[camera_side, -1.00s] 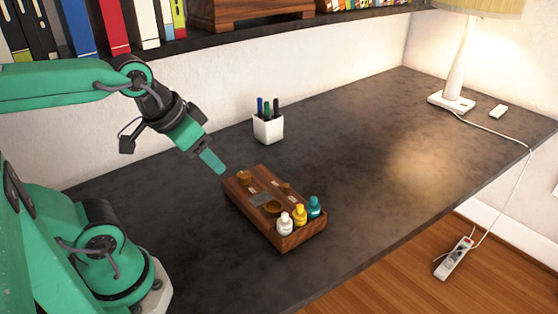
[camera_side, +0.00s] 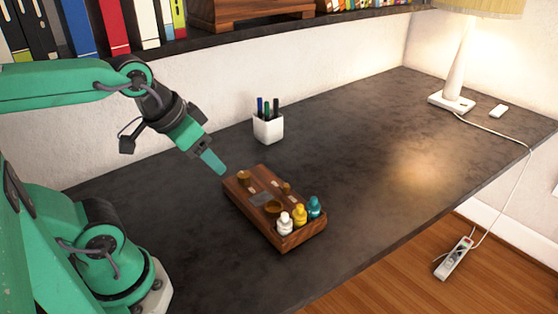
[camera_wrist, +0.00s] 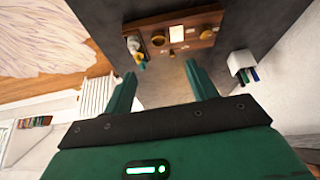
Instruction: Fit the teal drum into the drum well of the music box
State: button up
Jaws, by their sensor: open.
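The music box (camera_side: 262,232) is a brown wooden box on the dark desk, in the middle of the side view; it also shows at the top of the wrist view (camera_wrist: 183,22). The teal drum (camera_side: 314,209) stands at its right end, beside a yellow drum (camera_side: 299,215) and a white drum (camera_side: 285,223). Round brass-coloured parts (camera_side: 273,208) sit on the top; I cannot tell which is the drum well. My gripper (camera_side: 217,167) is in the air at the box's left end, apart from it. In the wrist view (camera_wrist: 160,85) its two fingers are spread and empty.
A white pen cup (camera_side: 268,127) stands behind the box near the wall. A lamp (camera_side: 458,60) with a cord stands at the far right. A shelf (camera_side: 220,38) with books runs above the desk's back. The desk right of the box is clear.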

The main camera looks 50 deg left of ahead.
jog(key=shift+w, duration=0.1)
jog(key=n+g, duration=0.5)
jog(key=n, duration=0.4)
send_over(314, 198)
jog(key=f, duration=0.9)
jog(key=shift+s+a+f, duration=0.1)
jog(key=shift+s+a, duration=0.15)
jog(key=shift+s, duration=0.05)
jog(key=shift+w+d+f+g, duration=0.2)
jog(key=shift+w+f+g, duration=0.1)
jog(key=shift+f, duration=4)
